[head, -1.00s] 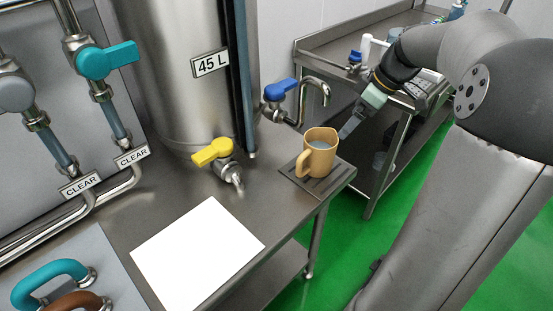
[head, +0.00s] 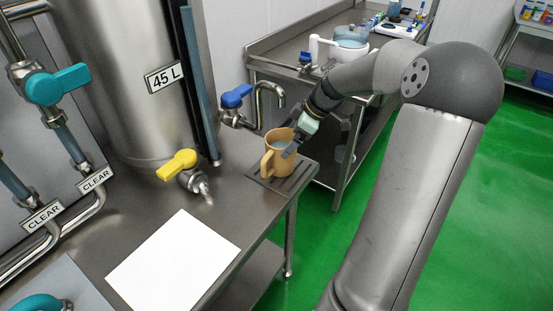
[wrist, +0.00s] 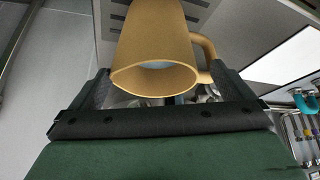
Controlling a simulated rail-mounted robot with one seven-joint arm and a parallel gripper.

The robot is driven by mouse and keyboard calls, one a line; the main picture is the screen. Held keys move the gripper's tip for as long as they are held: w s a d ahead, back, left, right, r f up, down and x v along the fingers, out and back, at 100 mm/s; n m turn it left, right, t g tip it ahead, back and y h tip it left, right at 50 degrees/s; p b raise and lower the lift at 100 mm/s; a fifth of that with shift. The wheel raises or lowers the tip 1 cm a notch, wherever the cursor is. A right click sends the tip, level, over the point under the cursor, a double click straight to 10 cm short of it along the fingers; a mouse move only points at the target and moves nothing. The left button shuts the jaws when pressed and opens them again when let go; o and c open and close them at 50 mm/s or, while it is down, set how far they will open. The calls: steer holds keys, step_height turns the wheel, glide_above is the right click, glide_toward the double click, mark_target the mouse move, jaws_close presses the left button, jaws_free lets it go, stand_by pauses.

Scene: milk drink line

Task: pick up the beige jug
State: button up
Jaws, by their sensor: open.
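The beige jug (head: 277,162) stands upright on a dark slotted drip tray (head: 296,178) at the right end of the steel bench. Its handle faces the front left in the head view. A pale bluish liquid shows inside it in the wrist view. My gripper (head: 289,149) is open at the jug's upper right side in the head view. In the wrist view the jug (wrist: 155,45) sits between the two spread fingers, rim toward the palm, with the handle beside the right finger. I cannot tell whether either finger touches it.
A blue-handled tap (head: 237,96) hangs behind the jug, its spout close by. A yellow-handled valve (head: 177,165) sits to the left on the steel tank (head: 130,110). A white sheet (head: 173,260) lies on the bench. A steel cart (head: 270,60) with several items stands behind.

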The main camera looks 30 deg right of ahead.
mark_target(282, 145)
steer(key=x, duration=0.2)
steer(key=p+x, duration=0.1)
steer(key=x, duration=0.2)
steer(key=shift+w, duration=0.25)
steer(key=c, duration=1.4)
steer(key=shift+r, duration=0.1)
steer(key=shift+c, duration=0.2)
